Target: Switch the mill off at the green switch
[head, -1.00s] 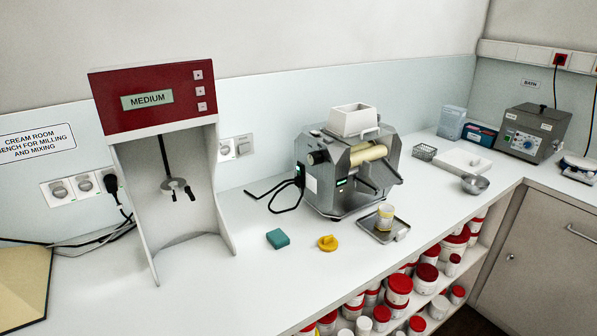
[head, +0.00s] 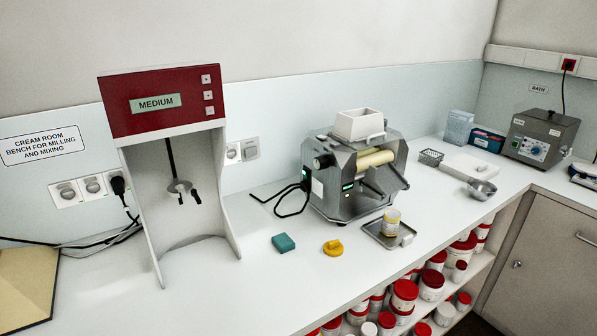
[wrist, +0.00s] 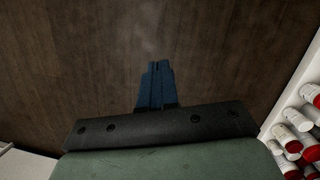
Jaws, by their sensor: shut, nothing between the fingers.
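The mill (head: 330,203) is a grey metal machine with cream-coloured rollers (head: 375,160) and a white hopper (head: 359,125) on top. It stands on the white bench in the head view. A small green patch (head: 348,186) shows on its front, and another small green spot (head: 305,172) shows at its left side near a black cable. Which of them is the switch, and its position, is too small to tell. My gripper (wrist: 158,66) shows only in the wrist view, with its blue fingers together and empty, over a dark brown wood-like surface. It is apart from the mill.
A red-topped stand marked MEDIUM (head: 160,104) is left of the mill. A teal block (head: 283,243), a yellow piece (head: 333,248) and a tray (head: 378,238) with a jar (head: 391,222) lie in front. Several red-lidded tubs (head: 404,290) fill the shelf below.

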